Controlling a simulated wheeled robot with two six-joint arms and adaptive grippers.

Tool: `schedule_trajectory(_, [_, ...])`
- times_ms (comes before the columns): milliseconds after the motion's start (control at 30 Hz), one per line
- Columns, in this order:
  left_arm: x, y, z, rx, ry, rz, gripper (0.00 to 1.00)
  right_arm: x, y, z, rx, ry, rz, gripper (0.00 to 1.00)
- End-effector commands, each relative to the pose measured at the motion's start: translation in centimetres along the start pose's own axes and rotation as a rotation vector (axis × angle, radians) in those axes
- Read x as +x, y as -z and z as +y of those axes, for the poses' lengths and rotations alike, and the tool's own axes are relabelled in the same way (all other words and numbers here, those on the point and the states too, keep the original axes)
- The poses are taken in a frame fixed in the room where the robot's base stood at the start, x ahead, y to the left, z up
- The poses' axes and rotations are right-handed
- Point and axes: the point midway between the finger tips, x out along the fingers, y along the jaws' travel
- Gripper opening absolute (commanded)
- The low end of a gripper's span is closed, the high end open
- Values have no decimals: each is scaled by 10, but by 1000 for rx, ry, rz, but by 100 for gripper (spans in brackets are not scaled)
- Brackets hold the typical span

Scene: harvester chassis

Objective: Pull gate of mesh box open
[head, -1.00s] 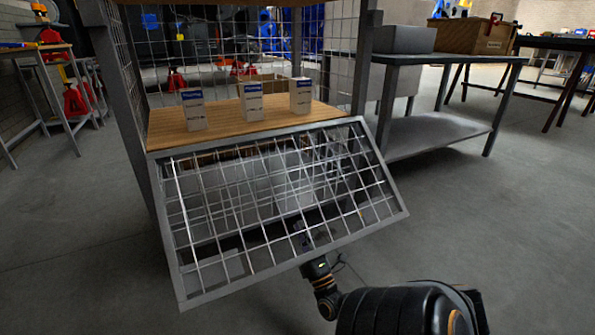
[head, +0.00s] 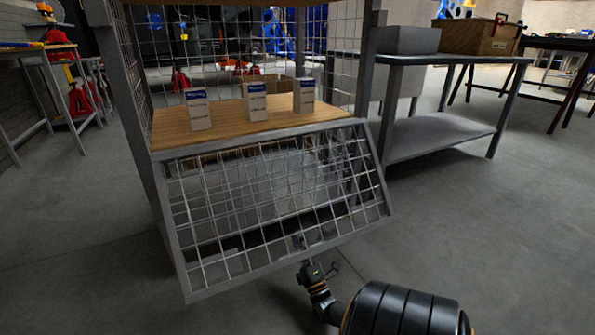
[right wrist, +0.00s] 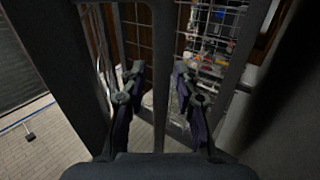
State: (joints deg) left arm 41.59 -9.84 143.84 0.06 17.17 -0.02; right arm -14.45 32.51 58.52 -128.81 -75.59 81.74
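The gate (head: 280,270) is a grey frame with wire mesh on the front of the mesh box (head: 125,90). Its top edge lies along the front of the wooden shelf, and it slopes down and outward, its lower edge away from the box. My right gripper (head: 301,243) is at the gate's lower edge, partly hidden by mesh and frame. In the right wrist view its two fingers (right wrist: 160,88) stand apart, with a grey frame bar (right wrist: 163,65) running between them. I see no clear grip on the bar. My left gripper is not in view.
Three white and blue cartons (head: 254,102) stand on the wooden shelf (head: 225,125). A grey metal workbench (head: 440,135) stands close to the right, and another table (head: 40,55) is at the far left. The floor in front is clear.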

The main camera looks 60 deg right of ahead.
Motion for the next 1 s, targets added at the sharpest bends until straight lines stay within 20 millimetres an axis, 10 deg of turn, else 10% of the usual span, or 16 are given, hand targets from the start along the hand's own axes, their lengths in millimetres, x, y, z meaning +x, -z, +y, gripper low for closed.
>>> schedule_trajectory(1000, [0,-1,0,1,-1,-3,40,-3,0,-20,-1,0,0,32])
